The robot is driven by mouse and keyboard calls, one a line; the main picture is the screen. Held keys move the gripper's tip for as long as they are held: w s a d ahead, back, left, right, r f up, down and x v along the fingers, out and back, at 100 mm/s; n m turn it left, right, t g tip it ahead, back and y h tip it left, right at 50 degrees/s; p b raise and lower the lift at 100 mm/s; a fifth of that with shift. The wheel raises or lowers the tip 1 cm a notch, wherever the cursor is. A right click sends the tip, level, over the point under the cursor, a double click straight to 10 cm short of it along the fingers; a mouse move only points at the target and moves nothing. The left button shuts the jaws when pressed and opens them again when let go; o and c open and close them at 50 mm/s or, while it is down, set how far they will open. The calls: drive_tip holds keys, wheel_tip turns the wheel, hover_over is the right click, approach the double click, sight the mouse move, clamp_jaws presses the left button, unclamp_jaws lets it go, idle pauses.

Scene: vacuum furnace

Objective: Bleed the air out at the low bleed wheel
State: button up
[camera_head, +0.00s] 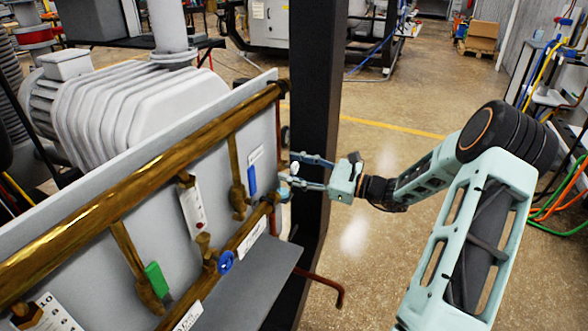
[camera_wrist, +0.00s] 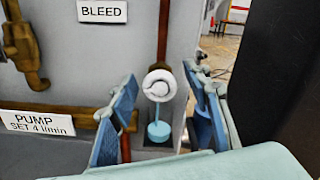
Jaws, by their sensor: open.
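A small white round wheel (camera_wrist: 158,84) faces me on a brown pipe under the BLEED label (camera_wrist: 102,11) in the wrist view. In the head view, a small white part (camera_head: 294,168) that looks like this wheel shows at the panel's right end. A pale blue round piece (camera_wrist: 159,131) sits just below the wheel. My gripper (camera_head: 291,168) is open, its fingers reaching to the panel's right end. In the wrist view, its blue fingers stand left and right of the wheel, with gaps between. I cannot tell whether the fingertips reach the wheel's depth.
A dark post (camera_head: 316,110) stands close beside my gripper. The panel carries brass pipes, a blue lever (camera_head: 251,180), a green lever (camera_head: 155,278) and a blue wheel (camera_head: 225,262). A grey shelf (camera_head: 245,290) juts out below. A PUMP label (camera_wrist: 40,122) is at lower left.

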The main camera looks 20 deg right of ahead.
drive_tip(key=c, duration=1.2)
